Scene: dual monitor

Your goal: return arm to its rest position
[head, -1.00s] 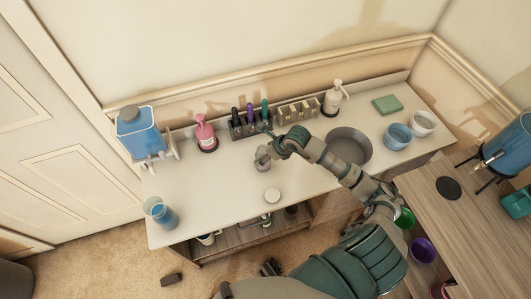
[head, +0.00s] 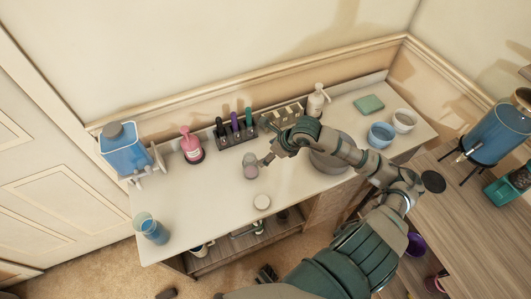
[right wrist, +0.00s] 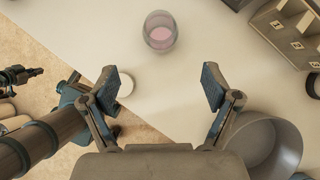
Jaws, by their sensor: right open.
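My right gripper (head: 266,143) is over the middle of the white counter (head: 205,205) in the head view. In the right wrist view its two fingers (right wrist: 160,85) are spread wide with nothing between them. A small glass with pink contents (head: 250,166) stands upright on the counter just beyond the fingertips, apart from them; it also shows in the right wrist view (right wrist: 160,32). A dark part at the bottom of the head view looks like my left gripper (head: 266,273), low in front of the counter; its jaws are too small to read.
A round white lid (head: 262,202) lies near the counter's front edge. A grey basin (head: 328,163) is partly behind my right arm. A marker holder (head: 237,136), pink bottle (head: 191,146), white pump bottle (head: 317,101) and blue dispenser (head: 124,150) line the back. Blue cups (head: 153,229) stand front left.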

